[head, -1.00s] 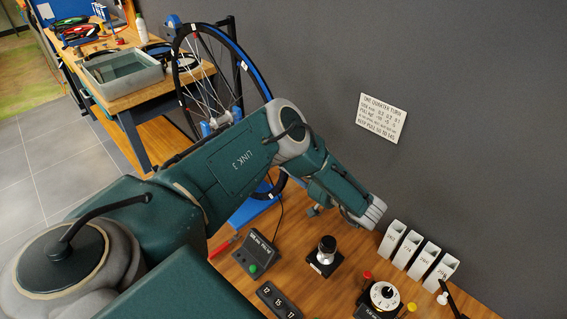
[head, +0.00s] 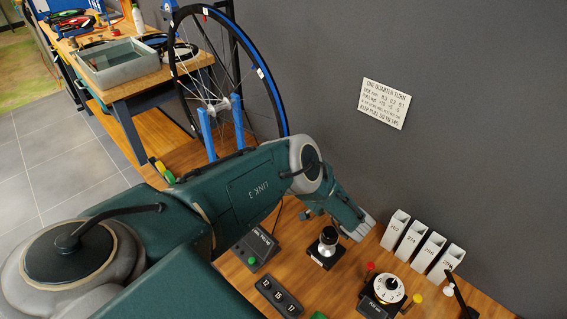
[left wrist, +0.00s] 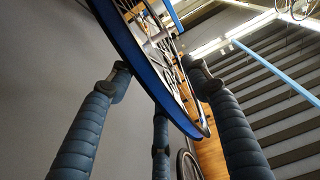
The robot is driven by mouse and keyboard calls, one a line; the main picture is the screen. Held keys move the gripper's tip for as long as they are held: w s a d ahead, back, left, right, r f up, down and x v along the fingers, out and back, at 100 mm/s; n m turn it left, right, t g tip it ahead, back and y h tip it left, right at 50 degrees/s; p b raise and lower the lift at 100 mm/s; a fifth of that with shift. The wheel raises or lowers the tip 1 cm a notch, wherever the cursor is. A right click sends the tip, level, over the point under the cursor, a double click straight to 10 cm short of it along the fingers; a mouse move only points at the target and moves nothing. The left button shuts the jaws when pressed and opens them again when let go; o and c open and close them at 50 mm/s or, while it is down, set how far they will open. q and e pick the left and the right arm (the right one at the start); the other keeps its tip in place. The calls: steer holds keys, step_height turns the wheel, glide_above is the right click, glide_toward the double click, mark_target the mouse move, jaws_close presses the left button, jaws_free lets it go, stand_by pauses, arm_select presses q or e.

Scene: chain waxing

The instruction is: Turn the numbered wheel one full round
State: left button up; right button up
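The upright bicycle wheel (head: 283,115) has a dark rim, part of it blue, with small white tags whose marks are too small to read. It sits between blue posts of a stand (head: 237,120). In the left wrist view the blue rim (left wrist: 150,80) runs between the spread dark-blue fingers of my left gripper (left wrist: 158,85). The fingers look open, with no clear grip on the rim. My right gripper is not in view.
A white numbered dial (head: 389,289) stands on the wooden bench, with a black-knobbed device (head: 327,247) and a numbered block (head: 279,296). Several white numbered bins (head: 437,255) stand by the wall. A sign (head: 385,103) hangs above. A grey tub (head: 118,63) sits on another table.

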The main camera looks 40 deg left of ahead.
arm_select(q)
steer(key=d+f+p, duration=0.1)
steer(key=d+p, duration=0.2)
steer(key=d, duration=0.7)
steer(key=shift+s+f, duration=0.25)
steer(key=shift+s, duration=0.1)
steer(key=shift+s+f, duration=0.1)
